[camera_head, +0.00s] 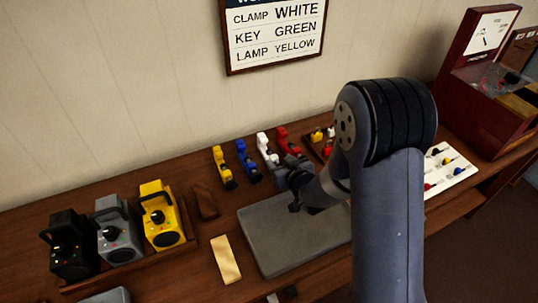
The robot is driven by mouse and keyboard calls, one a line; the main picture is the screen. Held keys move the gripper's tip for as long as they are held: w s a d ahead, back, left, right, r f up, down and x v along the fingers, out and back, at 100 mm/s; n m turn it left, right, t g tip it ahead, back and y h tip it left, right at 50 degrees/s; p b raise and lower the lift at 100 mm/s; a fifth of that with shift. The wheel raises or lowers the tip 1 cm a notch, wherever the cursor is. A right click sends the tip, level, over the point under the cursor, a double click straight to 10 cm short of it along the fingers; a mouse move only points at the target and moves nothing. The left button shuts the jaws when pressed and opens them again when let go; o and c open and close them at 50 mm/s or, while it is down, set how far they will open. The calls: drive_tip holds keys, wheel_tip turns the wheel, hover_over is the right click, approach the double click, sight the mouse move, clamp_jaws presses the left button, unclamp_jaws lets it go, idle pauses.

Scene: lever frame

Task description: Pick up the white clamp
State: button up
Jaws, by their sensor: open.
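The white clamp (265,148) stands in a row at the back of the wooden bench, between a blue clamp (247,162) and a red clamp (286,143). A yellow clamp (223,168) is at the row's left end. The white clamp's upper part shows; my arm's end is close to its lower part. My gripper (293,206) is open, in front of the row and above the grey mat (266,230). It looks apart from the white clamp, and nothing shows between its fingers.
Black, grey and yellow lamps (160,215) stand in a tray at left. A cream cloth or block (226,260) lies left of the mat. A white board with coloured keys (462,170) is at right, beside a red box (470,110). A wall sign (275,32) reads CLAMP WHITE.

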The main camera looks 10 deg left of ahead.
sight(275, 158)
drive_tip(key=shift+p+x, duration=1.05)
drive_tip(key=shift+x, duration=1.55)
drive_tip(key=shift+s+a, duration=0.15)
drive_tip(key=shift+c, duration=0.3)
clamp_jaws()
